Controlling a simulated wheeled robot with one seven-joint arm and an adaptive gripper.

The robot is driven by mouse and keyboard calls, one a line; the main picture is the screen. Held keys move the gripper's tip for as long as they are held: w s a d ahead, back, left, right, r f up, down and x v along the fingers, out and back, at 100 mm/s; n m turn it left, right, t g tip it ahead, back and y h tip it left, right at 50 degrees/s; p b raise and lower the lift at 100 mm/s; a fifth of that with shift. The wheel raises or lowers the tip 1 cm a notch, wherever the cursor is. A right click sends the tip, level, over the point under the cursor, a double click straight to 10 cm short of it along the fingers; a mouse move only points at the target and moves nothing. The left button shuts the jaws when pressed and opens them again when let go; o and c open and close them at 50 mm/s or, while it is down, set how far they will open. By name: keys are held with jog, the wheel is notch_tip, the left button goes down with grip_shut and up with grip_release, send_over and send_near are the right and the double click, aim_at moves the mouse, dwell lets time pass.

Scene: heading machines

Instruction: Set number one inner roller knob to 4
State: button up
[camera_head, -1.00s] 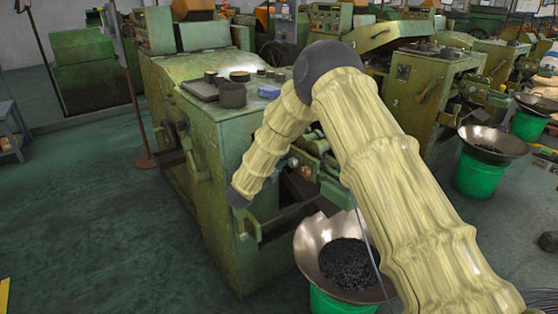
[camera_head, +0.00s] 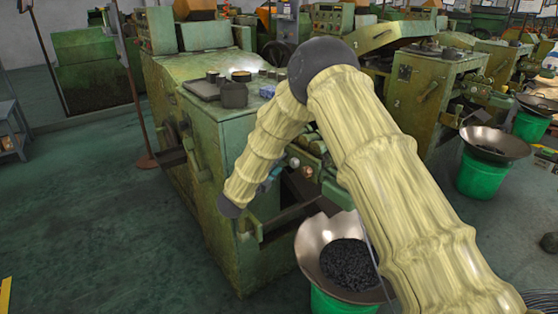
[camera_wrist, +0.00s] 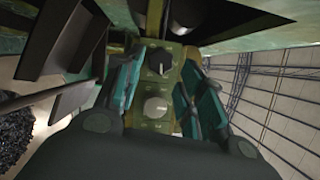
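My gripper (camera_wrist: 162,80) is open, with teal-padded fingers apart on either side of the panel and nothing seen between the pads but the knobs. I cannot tell whether it touches a knob. In the head view, a teal part of my gripper (camera_head: 272,176) shows beside the green machine (camera_head: 215,150); my arm hides much of the panel.
A metal bowl of dark parts (camera_head: 348,262) on a green bucket stands below the machine front. Dark cups and a blue item (camera_head: 267,91) lie on top of the machine. A machine marked 2 (camera_head: 420,95) stands to the right. The floor at left is open.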

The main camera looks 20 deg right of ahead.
jog(key=v, duration=0.7)
jog(key=shift+s+a, duration=0.2)
jog(key=shift+a, duration=0.05)
jog(key=w+r+n+g+y+p, duration=0.1)
jog(key=w+r+n+g+p, duration=0.5)
jog(key=n+p, duration=0.6)
jog(key=w+d+f+n, duration=0.1)
jog(key=d+f, duration=0.1)
jog(key=d, duration=0.2)
jog(key=w+d+f+n+g+b, duration=0.1)
jog(key=d+f, duration=0.1)
jog(key=d, duration=0.3)
jog(key=shift+w+f, duration=0.35)
jog(key=shift+w, duration=0.05)
jog(key=c, duration=0.7)
